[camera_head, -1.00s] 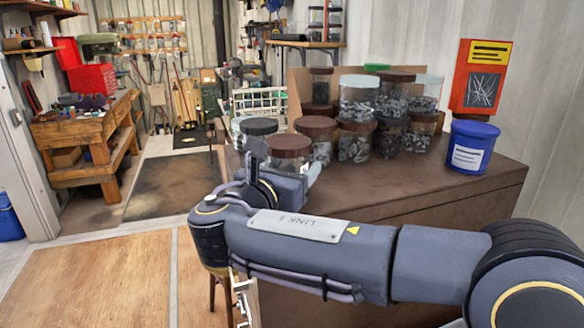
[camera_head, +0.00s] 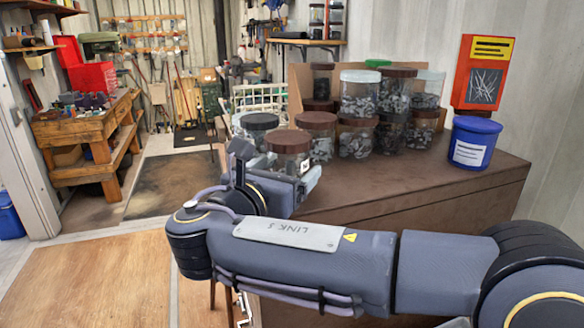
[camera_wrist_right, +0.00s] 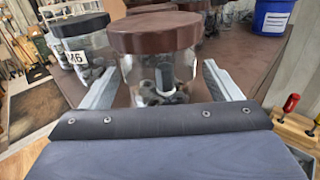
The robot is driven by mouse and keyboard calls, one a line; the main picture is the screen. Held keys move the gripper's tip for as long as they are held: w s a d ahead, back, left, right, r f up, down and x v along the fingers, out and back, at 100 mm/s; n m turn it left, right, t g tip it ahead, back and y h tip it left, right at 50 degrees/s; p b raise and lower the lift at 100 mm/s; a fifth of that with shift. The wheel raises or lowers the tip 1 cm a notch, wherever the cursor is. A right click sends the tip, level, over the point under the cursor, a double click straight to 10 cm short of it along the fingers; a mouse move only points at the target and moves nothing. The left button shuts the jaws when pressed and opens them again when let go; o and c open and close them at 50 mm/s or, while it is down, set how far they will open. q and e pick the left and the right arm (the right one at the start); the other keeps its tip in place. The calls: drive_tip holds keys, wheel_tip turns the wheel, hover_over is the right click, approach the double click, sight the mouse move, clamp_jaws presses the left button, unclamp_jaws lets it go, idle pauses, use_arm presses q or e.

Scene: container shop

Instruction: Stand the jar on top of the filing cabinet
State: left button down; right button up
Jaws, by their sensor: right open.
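A clear jar with a brown lid (camera_head: 289,141) and dark contents stands at the front of a group of jars. In the right wrist view the same jar (camera_wrist_right: 155,40) stands upright between the two spread fingers. My right gripper (camera_head: 278,162) is open, one finger on each side of the jar. In the right wrist view the fingers (camera_wrist_right: 160,75) show gaps to the jar. The jar's base is hidden behind the gripper. The jars stand on a brown top with a drawer-like front (camera_head: 430,205); I cannot tell whether this is the filing cabinet. My left gripper is out of view.
A black-lidded jar (camera_head: 259,122) stands close on the left and another brown-lidded jar (camera_head: 317,120) just behind. Several more jars crowd the back. A blue tub (camera_head: 474,141) stands to the right. The brown top is bare at front right. A wooden workbench (camera_head: 88,130) stands far left.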

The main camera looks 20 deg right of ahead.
drive_tip(key=b+v, duration=0.1)
drive_tip(key=v, duration=0.7)
drive_tip(key=shift+s+a, duration=0.25)
drive_tip(key=shift+a, duration=0.05)
